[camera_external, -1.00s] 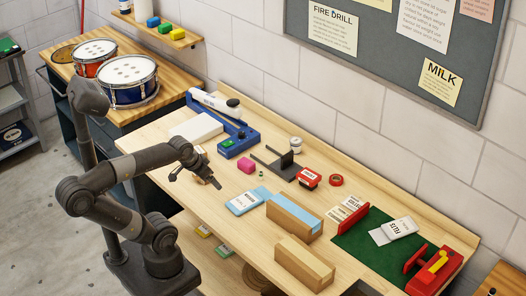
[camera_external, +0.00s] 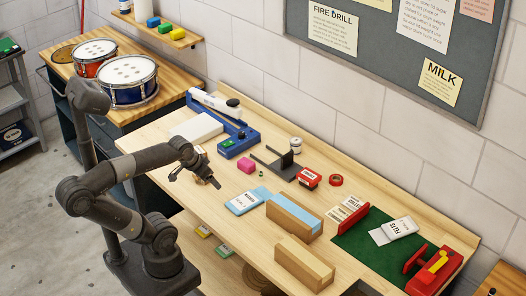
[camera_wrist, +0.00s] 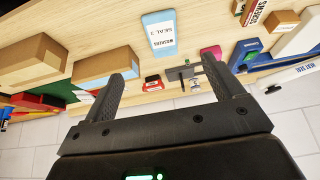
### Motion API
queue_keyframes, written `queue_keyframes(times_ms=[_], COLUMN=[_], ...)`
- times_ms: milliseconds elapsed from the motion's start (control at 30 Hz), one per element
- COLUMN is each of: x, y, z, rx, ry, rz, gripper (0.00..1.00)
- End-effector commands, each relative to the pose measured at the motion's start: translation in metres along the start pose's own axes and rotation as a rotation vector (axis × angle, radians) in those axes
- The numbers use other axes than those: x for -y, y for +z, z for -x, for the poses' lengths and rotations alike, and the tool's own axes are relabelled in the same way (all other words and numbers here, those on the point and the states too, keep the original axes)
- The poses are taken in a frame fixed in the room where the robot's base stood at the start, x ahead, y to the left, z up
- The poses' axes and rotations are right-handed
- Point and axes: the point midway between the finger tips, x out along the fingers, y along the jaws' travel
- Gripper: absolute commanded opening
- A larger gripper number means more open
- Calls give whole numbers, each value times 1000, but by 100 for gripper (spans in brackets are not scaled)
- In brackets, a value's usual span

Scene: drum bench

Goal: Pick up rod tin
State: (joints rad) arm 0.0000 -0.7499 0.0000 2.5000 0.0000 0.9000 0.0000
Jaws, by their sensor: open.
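A small red tin with a white label (camera_external: 309,177) sits on the workbench, right of a dark grey bracket; its lettering is too small to read surely, but it is the likeliest rod tin. It also shows in the wrist view (camera_wrist: 152,81), small and beyond my fingers. My gripper (camera_external: 195,181) is open and empty above the left front part of the bench, well left of the red tin. Its two spread fingers (camera_wrist: 168,64) show in the wrist view.
A blue packet (camera_external: 248,200) and cardboard boxes (camera_external: 304,262) lie nearer the front. A green mat (camera_external: 375,245) lies at right.

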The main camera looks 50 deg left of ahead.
Motion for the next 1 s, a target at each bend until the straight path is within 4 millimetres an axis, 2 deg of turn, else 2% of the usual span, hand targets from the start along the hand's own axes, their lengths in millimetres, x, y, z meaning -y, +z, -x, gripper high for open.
queue_keyframes(times_ms=[133,367,467,567,767,1000], x=[0,0,1,3,11,24], y=[0,-1,-11,-34,-101,-182], z=[0,0,1,0,-8,-35], rx=[0,0,3,9,23,35], ry=[0,0,0,1,-2,-16], rz=[0,1,8,26,81,148], gripper=[74,74,74,74,74,74])
